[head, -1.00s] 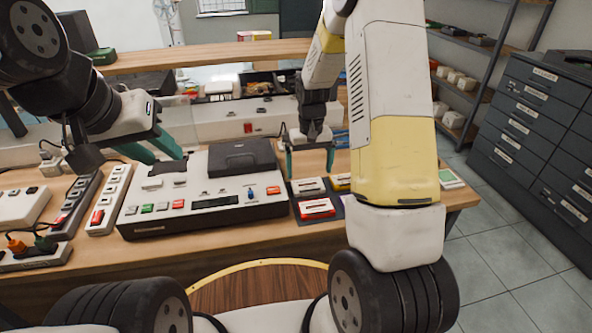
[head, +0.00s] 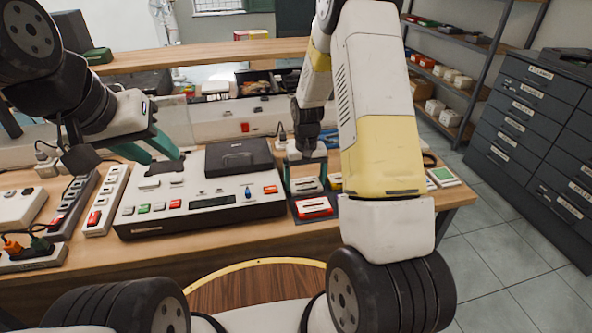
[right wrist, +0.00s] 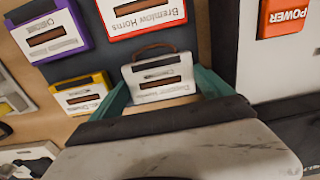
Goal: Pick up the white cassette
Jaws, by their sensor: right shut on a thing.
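The white cassette (right wrist: 160,80) stands out in the right wrist view, with a dark slot, printed label and brown curved strip along its top. My right gripper (right wrist: 163,92) has its teal fingers on both sides of the cassette and is shut on it. In the head view the right gripper (head: 305,174) points down at the dark mat, with the white cassette (head: 306,185) between its fingers. I cannot tell whether the cassette is clear of the mat. My left gripper (head: 160,150) is open and empty above the left part of the console.
A red cassette (head: 315,208) lies just in front on the dark mat (right wrist: 205,30). Purple (right wrist: 48,33) and yellow (right wrist: 84,94) cassettes lie nearby. The white console (head: 200,205) stands close to the left. Power strips (head: 105,200) lie farther left. A shelf (head: 190,55) runs behind.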

